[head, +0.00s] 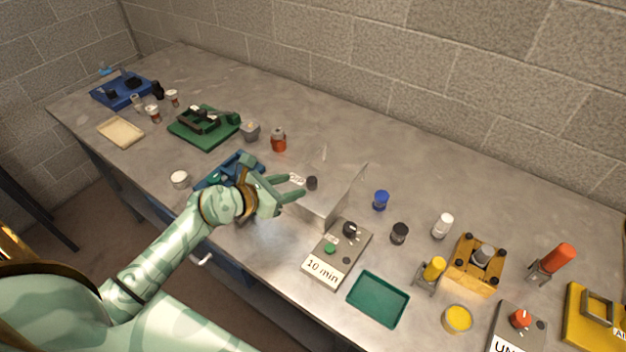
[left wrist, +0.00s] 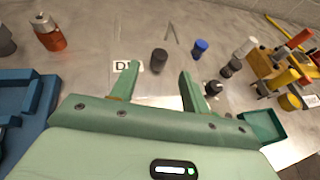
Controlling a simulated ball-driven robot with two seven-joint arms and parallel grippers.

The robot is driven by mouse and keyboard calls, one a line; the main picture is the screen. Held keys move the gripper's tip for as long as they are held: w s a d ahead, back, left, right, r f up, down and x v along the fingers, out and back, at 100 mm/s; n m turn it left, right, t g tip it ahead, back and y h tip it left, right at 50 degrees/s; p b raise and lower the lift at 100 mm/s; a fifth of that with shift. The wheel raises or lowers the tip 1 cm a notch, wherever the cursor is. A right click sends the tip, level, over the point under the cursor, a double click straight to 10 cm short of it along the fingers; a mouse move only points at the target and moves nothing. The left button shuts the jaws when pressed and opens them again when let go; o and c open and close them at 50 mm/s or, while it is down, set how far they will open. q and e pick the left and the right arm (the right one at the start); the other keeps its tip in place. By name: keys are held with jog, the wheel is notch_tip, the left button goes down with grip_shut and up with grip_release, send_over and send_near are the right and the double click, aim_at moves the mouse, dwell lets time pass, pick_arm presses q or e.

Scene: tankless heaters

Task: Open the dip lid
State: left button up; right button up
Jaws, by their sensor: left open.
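The dip box (head: 322,211) is a grey metal box near the middle of the bench in the head view. A black knob (head: 312,183) stands on its top, beside a white label (head: 296,179). The lid's outline is hard to tell from the grey bench. My left gripper (head: 295,186) is open and empty, with its fingers reaching over the box from the left towards the knob. In the left wrist view the black knob (left wrist: 159,60) shows between and just beyond the fingertips, and the label (left wrist: 127,66) is partly hidden by one finger. My right gripper is not in view.
A "10 min" timer panel (head: 322,270) and a green tray (head: 378,299) sit right of the box. Blue (head: 381,200) and black (head: 400,233) small containers stand behind them. A blue holder (head: 212,177) lies left, partly behind my gripper. A block wall backs the bench.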

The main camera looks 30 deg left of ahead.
aim_at(312, 179)
pick_arm(q)
jog(key=b+x, duration=0.1)
jog(key=x, duration=0.6)
jog(key=shift+f, duration=0.1)
jog(key=shift+w+d+f, duration=0.15)
jog(key=shift+w+f, duration=0.05)
jog(key=shift+w, duration=0.3)
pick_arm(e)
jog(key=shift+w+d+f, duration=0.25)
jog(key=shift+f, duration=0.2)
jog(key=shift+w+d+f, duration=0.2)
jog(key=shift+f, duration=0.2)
